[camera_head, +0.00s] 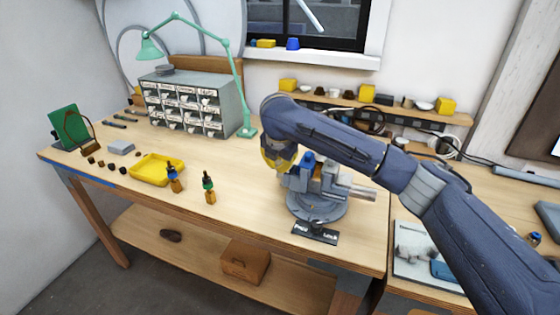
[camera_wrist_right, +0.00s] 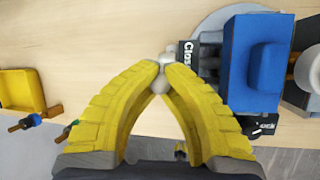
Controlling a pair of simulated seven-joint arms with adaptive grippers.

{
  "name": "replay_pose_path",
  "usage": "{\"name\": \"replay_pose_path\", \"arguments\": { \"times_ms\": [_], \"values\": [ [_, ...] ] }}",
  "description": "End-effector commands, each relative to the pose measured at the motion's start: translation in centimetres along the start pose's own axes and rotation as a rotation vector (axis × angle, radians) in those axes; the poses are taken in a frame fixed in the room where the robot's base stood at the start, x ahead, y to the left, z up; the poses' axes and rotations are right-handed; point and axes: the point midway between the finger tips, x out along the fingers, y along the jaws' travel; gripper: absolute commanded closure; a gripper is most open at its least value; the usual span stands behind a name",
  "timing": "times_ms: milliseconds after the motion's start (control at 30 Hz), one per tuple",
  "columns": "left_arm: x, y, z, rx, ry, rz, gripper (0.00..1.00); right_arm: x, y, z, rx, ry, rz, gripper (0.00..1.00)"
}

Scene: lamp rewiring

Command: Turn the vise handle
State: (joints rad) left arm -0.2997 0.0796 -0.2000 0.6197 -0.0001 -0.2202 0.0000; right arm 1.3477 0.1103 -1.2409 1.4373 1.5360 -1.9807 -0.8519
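The grey vise (camera_head: 325,185) stands on its round base on the workbench, with a blue part on top. The blue part (camera_wrist_right: 255,60) shows large at the right of the right wrist view. My right gripper (camera_head: 272,160) has yellow fingers and is at the left side of the vise. In the right wrist view the fingertips (camera_wrist_right: 162,72) come together on a small pale knobbed piece, the vise handle (camera_wrist_right: 160,86). Most of the handle is hidden by the fingers, and in the head view my arm covers part of the vise. My left gripper is not in view.
A black label plate (camera_head: 315,232) lies in front of the vise. A drawer cabinet (camera_head: 192,105) and a green lamp (camera_head: 248,131) are behind. The bench front between screwdrivers and vise is clear.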

Motion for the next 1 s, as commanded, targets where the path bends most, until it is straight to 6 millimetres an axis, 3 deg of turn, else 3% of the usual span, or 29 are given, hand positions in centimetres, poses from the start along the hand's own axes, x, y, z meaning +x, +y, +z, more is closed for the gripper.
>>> {"name": "replay_pose_path", "arguments": {
  "times_ms": [200, 567, 600, 867, 1000],
  "values": [
    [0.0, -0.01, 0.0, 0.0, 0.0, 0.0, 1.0, -0.17, -0.03, -0.6, -0.018, -0.09, 0.023, 1.0],
    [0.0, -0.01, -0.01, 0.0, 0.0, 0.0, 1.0, -0.16, 0.0, -0.7, -0.019, -0.099, 0.026, 1.0],
    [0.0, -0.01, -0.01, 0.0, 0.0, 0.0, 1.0, -0.16, 0.01, -0.7, -0.019, -0.099, 0.026, 0.91],
    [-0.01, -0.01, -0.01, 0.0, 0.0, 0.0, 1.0, -0.09, -0.06, -0.68, -0.019, -0.099, 0.025, 0.6],
    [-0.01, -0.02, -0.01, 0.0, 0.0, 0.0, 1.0, -0.07, -0.08, -0.67, -0.019, -0.099, 0.024, 0.57]
  ]
}}
